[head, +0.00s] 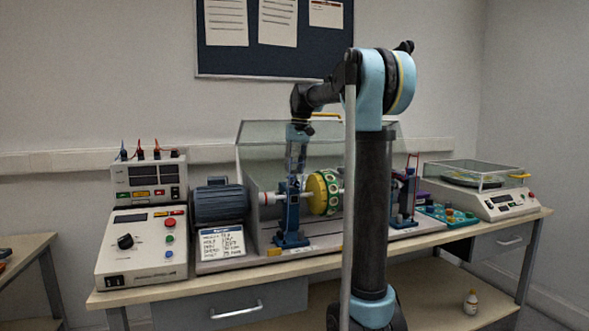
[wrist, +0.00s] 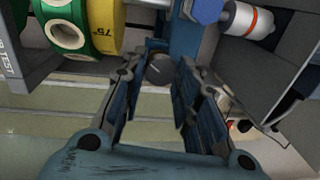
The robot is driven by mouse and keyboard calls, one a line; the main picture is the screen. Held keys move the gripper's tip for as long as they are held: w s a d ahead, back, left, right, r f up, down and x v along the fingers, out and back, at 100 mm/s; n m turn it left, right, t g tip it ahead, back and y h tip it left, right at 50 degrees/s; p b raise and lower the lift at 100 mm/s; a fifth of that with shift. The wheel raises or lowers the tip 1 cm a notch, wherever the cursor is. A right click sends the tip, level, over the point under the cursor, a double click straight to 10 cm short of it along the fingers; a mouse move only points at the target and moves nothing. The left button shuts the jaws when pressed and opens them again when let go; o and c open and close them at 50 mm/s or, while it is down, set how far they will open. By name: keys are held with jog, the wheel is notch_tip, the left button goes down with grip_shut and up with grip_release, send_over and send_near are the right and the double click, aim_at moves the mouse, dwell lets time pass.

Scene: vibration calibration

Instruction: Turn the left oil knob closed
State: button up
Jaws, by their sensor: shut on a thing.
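The left oil knob (wrist: 160,70) is a small dark grey round piece on the blue left bearing pedestal (wrist: 197,38). It sits between the fingertips of my gripper (wrist: 164,75) in the wrist view. The fingers are closed on it, one on each side. In the head view my gripper (head: 296,160) points down at the top of the left pedestal (head: 291,215). The knob is hidden there. The knob's exact turn angle cannot be told.
A yellow and green disc (head: 322,192) is on the shaft right of the pedestal. A blue-grey motor (head: 220,203) stands to the left. A clear cover (head: 262,150) rises behind.

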jog(key=n, duration=0.3)
jog(key=shift+w+n, duration=0.1)
jog(key=shift+n, duration=0.3)
jog(key=shift+n+g, duration=0.3)
jog(key=shift+n, duration=1.5)
jog(key=o, duration=1.1)
jog(key=shift+w, duration=0.1)
jog(key=r, duration=0.8)
jog(key=w+r, duration=0.1)
jog(key=r, duration=0.2)
jog(key=shift+d+r, duration=0.4)
